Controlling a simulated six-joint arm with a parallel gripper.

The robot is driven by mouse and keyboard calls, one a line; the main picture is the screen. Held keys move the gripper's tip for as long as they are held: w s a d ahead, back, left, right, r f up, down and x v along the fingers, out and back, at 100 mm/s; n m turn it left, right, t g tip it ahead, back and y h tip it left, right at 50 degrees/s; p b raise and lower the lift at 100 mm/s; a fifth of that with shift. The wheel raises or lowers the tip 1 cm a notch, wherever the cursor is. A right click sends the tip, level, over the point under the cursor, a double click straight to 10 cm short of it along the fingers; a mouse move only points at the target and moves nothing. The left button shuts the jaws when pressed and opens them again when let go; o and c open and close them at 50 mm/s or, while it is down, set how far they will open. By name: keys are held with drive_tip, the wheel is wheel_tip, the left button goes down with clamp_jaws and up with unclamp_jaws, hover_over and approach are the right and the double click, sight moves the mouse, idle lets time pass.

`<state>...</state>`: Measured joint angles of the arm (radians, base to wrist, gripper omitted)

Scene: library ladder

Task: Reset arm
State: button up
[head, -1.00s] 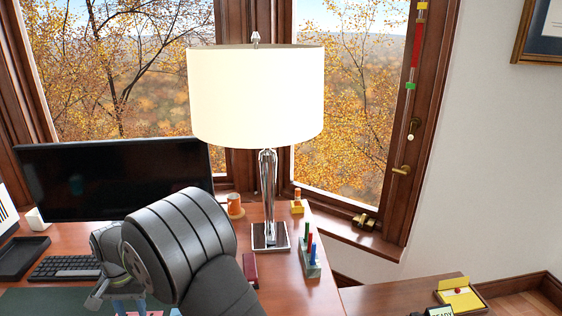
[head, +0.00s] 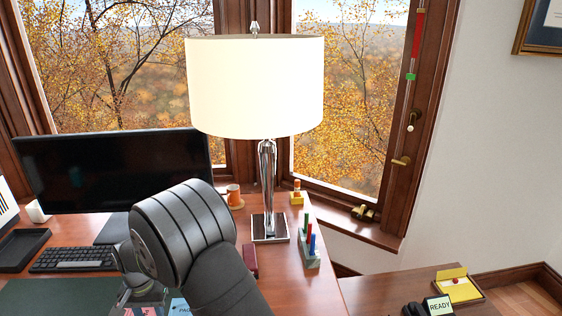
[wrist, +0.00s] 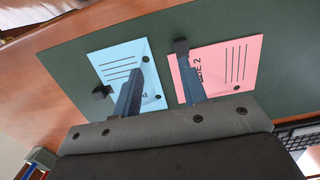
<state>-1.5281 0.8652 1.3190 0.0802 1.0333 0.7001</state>
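My gripper (wrist: 158,66) shows in the wrist view with its two fingers apart and nothing between them. It is above the green desk mat (wrist: 75,55). A blue card (wrist: 115,62) with printed lines lies near the left finger. A pink card (wrist: 238,62) with printed lines lies near the right finger, which covers part of its lettering. In the head view my forearm hides much of the gripper, and the blue card (head: 178,307) shows partly at the bottom edge.
A tall lamp (head: 268,190) stands right of my arm, with a dark red block (head: 250,260) and a peg stand (head: 308,254) near it. A monitor (head: 115,175) and keyboard (head: 75,258) are at left. A READY sign (head: 438,306) stands at lower right.

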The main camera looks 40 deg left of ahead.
drive_tip(key=w+d+r, duration=0.5)
drive_tip(key=w, duration=0.3)
drive_tip(key=w+d+f, duration=0.2)
drive_tip(key=w+d, duration=0.2)
drive_tip(key=d, duration=0.2)
drive_tip(key=w+d+f+n, duration=0.1)
drive_tip(key=w+d+f, duration=0.2)
drive_tip(key=w+d, duration=0.1)
drive_tip(key=w+d+f+n, duration=0.1)
drive_tip(key=w+d+f, duration=0.1)
drive_tip(key=w+d, duration=0.2)
drive_tip(key=shift+w+d+f+t, duration=0.15)
drive_tip(key=shift+d+t, duration=0.25)
drive_tip(key=shift+d, duration=1.45)
drive_tip(key=s+d+f+n, duration=0.1)
drive_tip(key=s+d+n, duration=0.1)
drive_tip(key=d, duration=1.1)
drive_tip(key=s+d+f+n, duration=0.2)
drive_tip(key=d, duration=1.1)
drive_tip(key=shift+s+f+n+y, duration=0.25)
drive_tip(key=shift+s+n+y, duration=0.15)
drive_tip(key=shift+d, duration=0.1)
